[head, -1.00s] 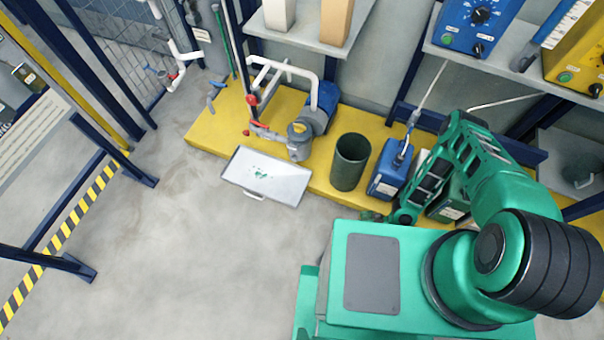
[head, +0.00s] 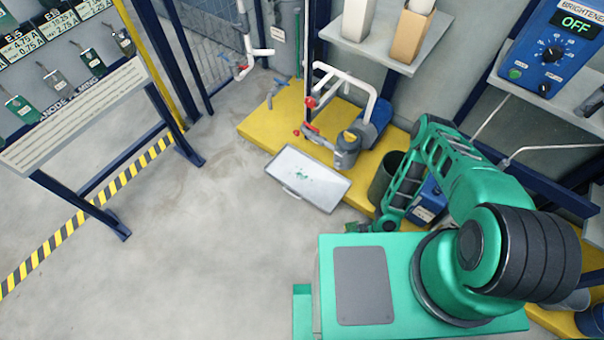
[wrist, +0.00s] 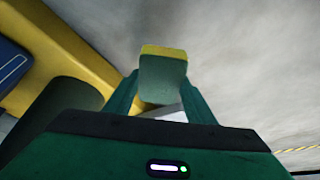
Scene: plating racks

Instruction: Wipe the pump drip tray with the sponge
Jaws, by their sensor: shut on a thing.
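The pump drip tray (head: 323,197) is a shallow pale grey tray on the floor at the front edge of the yellow platform in the head view. Green spots lie near its middle. My gripper (wrist: 160,95) is shut on the sponge (wrist: 163,78), which is green with a yellow layer, in the wrist view. A small pale corner, perhaps of the tray, shows behind the sponge there. In the head view my gripper (head: 368,226) is low, to the right of the tray and apart from it; the sponge is hard to make out there.
The pump (head: 347,148) stands on the yellow platform (head: 262,127) behind the tray, with white and red piping. A dark green bin (head: 383,178) and blue container (head: 426,203) stand near my arm. Open floor lies left of the tray. An anode rack (head: 85,115) stands far left.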

